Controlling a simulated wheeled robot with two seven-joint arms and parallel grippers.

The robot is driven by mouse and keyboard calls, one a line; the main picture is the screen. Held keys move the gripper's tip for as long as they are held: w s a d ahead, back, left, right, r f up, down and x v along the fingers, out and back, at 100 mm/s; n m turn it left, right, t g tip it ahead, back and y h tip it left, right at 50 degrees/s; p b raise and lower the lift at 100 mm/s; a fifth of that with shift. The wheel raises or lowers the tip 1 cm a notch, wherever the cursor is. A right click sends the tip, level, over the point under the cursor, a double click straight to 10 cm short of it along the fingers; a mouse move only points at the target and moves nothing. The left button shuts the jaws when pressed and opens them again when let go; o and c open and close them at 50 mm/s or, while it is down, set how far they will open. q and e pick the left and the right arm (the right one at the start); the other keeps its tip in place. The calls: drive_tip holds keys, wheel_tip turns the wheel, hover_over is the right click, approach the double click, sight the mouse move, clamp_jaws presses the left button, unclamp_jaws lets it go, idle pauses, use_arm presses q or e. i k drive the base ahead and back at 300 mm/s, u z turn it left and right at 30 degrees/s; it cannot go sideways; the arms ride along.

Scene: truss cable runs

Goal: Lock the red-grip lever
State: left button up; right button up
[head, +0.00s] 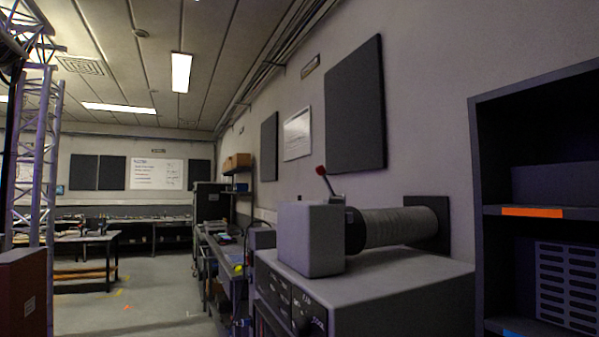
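The red-grip lever (327,181) stands up from the top of a light grey box (312,238), near the box's joint with a dark collar (355,231). Its red grip (321,170) is the upper end, and the thin arm leans up and to the left. A ribbed grey hose (397,226) runs from the collar to a dark plate (429,222) on the wall. The lever's lower end and pivot are too small to make out. Neither of my grippers is in view.
The box sits on a grey cabinet (390,287) with a dark control panel. A dark shelf unit (476,215) stands close on the right. A metal truss (45,170) rises at the left. Open floor (150,300) lies between, with workbenches (90,242) further back.

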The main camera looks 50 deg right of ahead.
sight(320, 170)
drive_tip(key=u, duration=0.05)
drive_tip(key=i, duration=3.15)
drive_tip(key=z, duration=3.25)
